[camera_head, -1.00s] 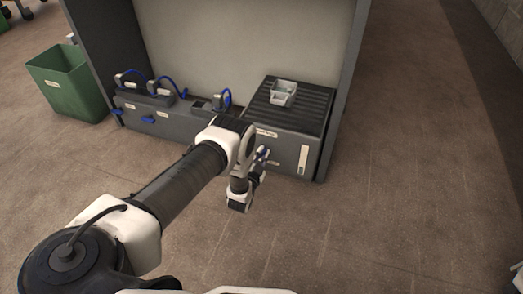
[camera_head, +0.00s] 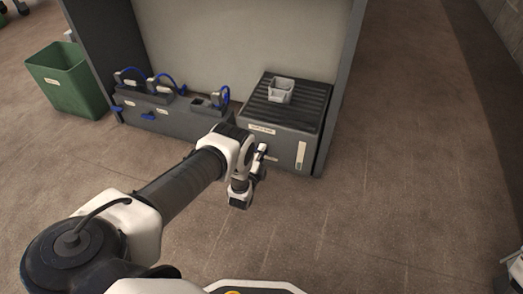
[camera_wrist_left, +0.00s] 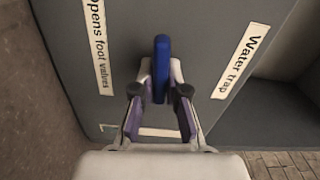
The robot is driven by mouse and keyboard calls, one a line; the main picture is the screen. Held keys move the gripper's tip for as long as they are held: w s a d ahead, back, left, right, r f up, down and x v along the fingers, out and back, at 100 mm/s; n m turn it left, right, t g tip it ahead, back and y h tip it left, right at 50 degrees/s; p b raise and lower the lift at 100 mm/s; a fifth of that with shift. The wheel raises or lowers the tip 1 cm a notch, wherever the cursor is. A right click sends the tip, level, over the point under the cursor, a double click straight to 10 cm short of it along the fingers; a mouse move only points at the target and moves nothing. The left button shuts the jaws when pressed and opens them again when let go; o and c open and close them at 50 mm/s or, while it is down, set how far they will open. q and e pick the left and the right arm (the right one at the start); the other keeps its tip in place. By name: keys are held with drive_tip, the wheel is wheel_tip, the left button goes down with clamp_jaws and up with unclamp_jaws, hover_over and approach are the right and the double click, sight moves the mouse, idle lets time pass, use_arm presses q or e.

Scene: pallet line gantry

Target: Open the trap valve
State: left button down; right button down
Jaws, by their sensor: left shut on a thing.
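The trap valve's blue handle (camera_wrist_left: 162,55) stands out from a grey panel in the left wrist view, upright in that picture. My left gripper (camera_wrist_left: 160,88) is shut on it, one finger on each side. A label reading "Water trap" (camera_wrist_left: 240,60) is to its right, and one ending "opens foot valves" (camera_wrist_left: 100,45) is to its left. In the head view my left gripper (camera_head: 262,151) is at the front of the grey box (camera_head: 283,147), where the handle is mostly hidden by the gripper.
Grey gantry posts (camera_head: 345,75) frame the box. The floor in front is clear.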

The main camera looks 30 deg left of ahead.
use_arm(q)
drive_tip(key=shift+m, duration=0.5)
drive_tip(key=c, duration=1.2)
unclamp_jaws()
drive_tip(key=shift+f, duration=0.1)
drive_tip(key=v, duration=1.2)
